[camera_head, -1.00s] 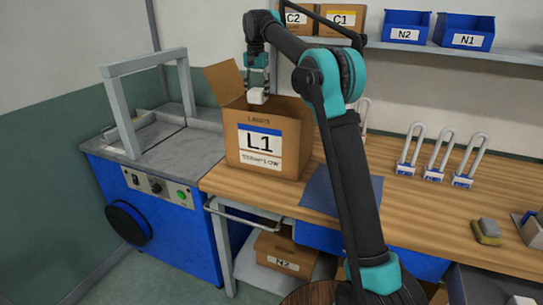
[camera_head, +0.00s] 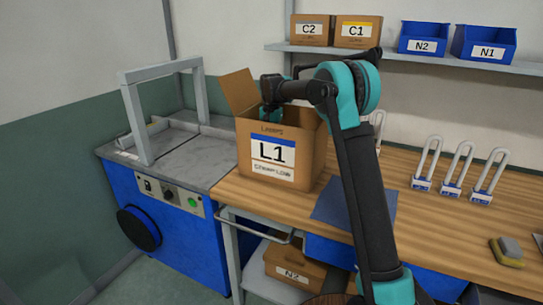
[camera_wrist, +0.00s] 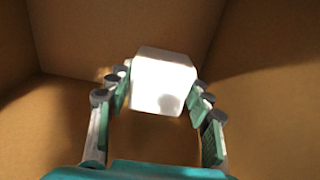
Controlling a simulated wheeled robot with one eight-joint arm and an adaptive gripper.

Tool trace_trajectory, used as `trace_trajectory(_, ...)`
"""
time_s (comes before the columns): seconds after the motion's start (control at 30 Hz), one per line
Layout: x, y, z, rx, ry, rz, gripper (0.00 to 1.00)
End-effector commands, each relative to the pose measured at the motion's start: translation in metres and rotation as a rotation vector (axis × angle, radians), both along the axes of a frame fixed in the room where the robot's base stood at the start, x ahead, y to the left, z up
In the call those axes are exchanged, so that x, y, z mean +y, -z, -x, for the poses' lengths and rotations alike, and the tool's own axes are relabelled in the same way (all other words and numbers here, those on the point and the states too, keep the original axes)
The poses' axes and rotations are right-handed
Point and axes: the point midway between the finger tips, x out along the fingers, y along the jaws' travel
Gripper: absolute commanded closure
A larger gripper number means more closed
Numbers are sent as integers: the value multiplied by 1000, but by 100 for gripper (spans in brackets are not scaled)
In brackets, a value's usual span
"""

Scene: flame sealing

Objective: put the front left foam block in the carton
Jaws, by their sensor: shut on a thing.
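The carton (camera_head: 300,172), an open brown box marked L1, stands on the left end of the wooden bench with a flap raised at its left. My gripper reaches down into it, and its fingers are hidden by the carton's walls in the head view. In the wrist view my gripper (camera_wrist: 158,95) is shut on a white foam block (camera_wrist: 162,80), which sits between the two fingertips. Brown carton walls (camera_wrist: 255,60) surround the block there. I cannot tell whether the block touches the carton's bottom.
A blue machine (camera_head: 160,215) with a grey frame stands left of the bench. Several padlock-like items (camera_head: 455,180) and a yellow-grey sponge (camera_head: 507,252) lie to the right. A shelf (camera_head: 400,52) with boxes C2, C1 and blue bins runs behind. A dark blue mat (camera_head: 350,207) lies beside the carton.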

Motion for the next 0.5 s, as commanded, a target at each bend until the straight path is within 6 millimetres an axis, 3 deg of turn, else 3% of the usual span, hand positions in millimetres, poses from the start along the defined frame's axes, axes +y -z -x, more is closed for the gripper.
trace_trajectory(0.5,0,53,0,0,0,0,64)
